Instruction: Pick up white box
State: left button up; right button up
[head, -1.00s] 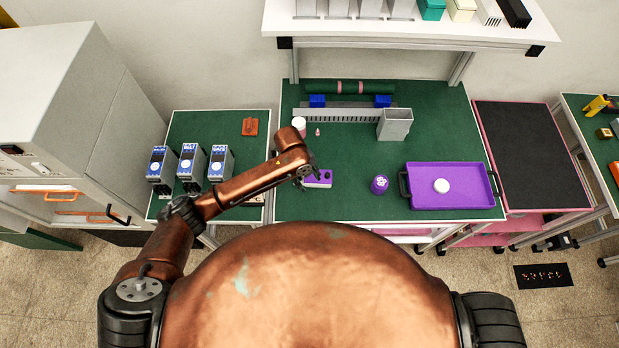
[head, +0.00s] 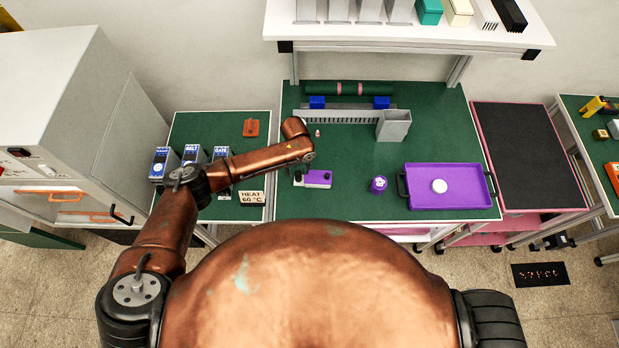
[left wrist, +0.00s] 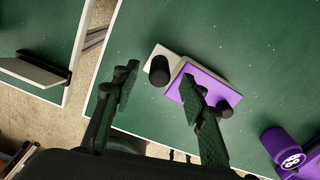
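A pale, whitish block with a black round knob (left wrist: 160,70) on it lies on the green bench in the left wrist view. It touches or adjoins a purple block (left wrist: 213,88). In the head view the purple block (head: 318,179) shows just beyond the end of my left arm, with a whitish bit at its left. My left gripper (left wrist: 158,78) is open. Its two fingers stand apart on either side of the knob, seen from above, with nothing visibly held. In the head view the gripper is mostly hidden under the forearm. My right gripper is not in view.
A purple tray (head: 420,198) with a white disc and a purple cylinder (head: 378,185) stand to the right. A grey open holder (head: 394,125) stands behind. A "HEAT 60 °C" sign (head: 252,197) is at left. Cream (head: 459,11) and white (head: 487,13) boxes are on the shelf.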

pick_arm(q)
jog(key=shift+f, duration=0.5)
grip_shut()
dwell(0.5)
